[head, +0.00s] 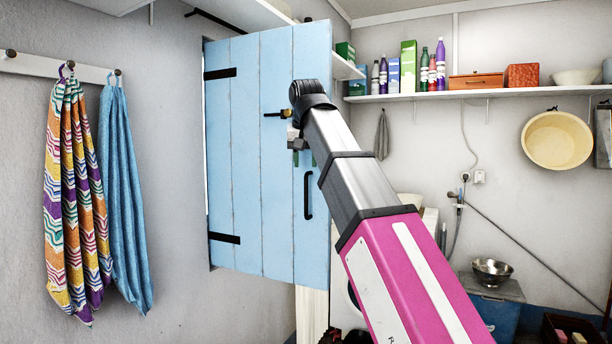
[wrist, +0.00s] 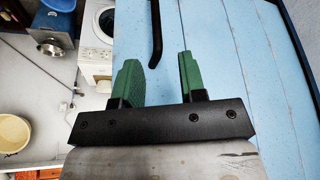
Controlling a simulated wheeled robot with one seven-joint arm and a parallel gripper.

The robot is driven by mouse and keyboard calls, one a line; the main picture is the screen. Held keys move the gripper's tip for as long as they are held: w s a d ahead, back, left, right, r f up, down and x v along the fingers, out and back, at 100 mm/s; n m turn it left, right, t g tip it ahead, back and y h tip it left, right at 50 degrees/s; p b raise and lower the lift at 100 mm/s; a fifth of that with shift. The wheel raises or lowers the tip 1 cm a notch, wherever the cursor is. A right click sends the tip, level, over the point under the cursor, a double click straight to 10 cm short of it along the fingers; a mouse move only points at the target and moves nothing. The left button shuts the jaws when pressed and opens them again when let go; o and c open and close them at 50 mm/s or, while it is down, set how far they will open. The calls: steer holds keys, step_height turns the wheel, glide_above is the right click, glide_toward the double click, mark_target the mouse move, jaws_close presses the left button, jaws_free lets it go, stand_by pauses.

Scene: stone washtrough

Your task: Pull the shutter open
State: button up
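The shutter (head: 247,190) is light blue planks with black strap hinges on its left side. It appears to stand at an angle out from the left wall, its right edge free. My gripper (head: 303,158) is in front of the shutter, above the handle. In the wrist view, its green fingers (wrist: 158,65) are apart and empty, and the handle's end (wrist: 155,48) shows between the fingertips' lines. I cannot tell whether they touch it.
A striped towel (head: 77,190) and a blue towel (head: 122,190) hang on the left wall. A shelf (head: 480,94) with bottles and boxes runs along the back wall. A washing machine (wrist: 99,50) stands beyond the shutter's free edge. A steel bowl (head: 492,270) sits lower right.

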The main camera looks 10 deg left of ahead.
steer(key=shift+v, duration=1.55)
